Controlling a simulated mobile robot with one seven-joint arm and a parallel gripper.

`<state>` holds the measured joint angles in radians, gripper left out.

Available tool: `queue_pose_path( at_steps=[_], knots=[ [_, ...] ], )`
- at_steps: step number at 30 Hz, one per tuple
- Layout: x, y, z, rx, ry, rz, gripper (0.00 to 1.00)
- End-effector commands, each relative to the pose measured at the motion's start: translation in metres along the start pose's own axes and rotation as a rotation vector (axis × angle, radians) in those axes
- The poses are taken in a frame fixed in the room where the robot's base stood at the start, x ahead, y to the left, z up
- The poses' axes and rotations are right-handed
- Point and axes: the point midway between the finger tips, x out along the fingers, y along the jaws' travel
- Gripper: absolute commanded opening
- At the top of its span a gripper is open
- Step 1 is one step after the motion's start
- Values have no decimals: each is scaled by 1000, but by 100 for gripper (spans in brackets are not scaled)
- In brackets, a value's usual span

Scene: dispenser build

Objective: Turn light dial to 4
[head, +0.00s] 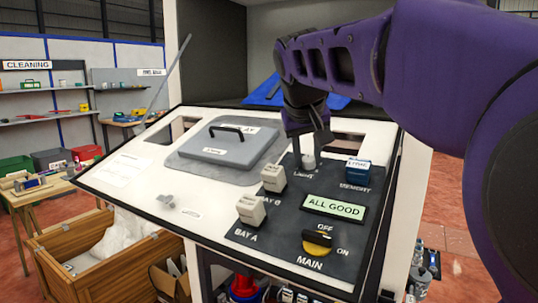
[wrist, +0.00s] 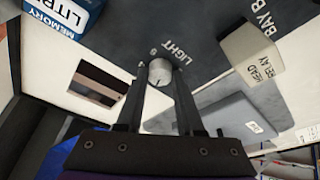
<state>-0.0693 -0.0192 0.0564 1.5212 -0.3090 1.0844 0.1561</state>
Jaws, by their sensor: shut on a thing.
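The light dial (head: 308,162) is a small pale round knob on the dark control panel (head: 285,222), above the word LIGHT. In the wrist view the dial (wrist: 160,72) sits between my two fingers, with the LIGHT label beside it. My gripper (head: 309,145) reaches down from above and is shut on the dial. In the wrist view my gripper (wrist: 161,85) has a finger on each side of the knob. Small marks near the dial are too small to read, and its setting cannot be told.
Near the dial are a blue memory block (head: 357,171), the BAY B block (head: 274,177), the BAY A block (head: 251,209), a yellow MAIN switch (head: 317,242) and a display (head: 333,207) reading ALL GOOD. A grey lid (head: 225,146) with a black handle lies left.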

Motion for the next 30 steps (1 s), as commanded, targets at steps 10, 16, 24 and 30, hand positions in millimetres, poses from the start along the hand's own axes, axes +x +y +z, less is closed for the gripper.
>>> queue_pose_path(
  at_steps=[10, 16, 24, 30],
  knots=[
    [1, -2, 0, 315, -2, 91, 0],
    [0, -2, -1, 498, -1, 142, 0],
    [1, -3, -1, 745, -2, 214, 0],
    [0, -3, -2, 928, -2, 266, 0]
  ],
)
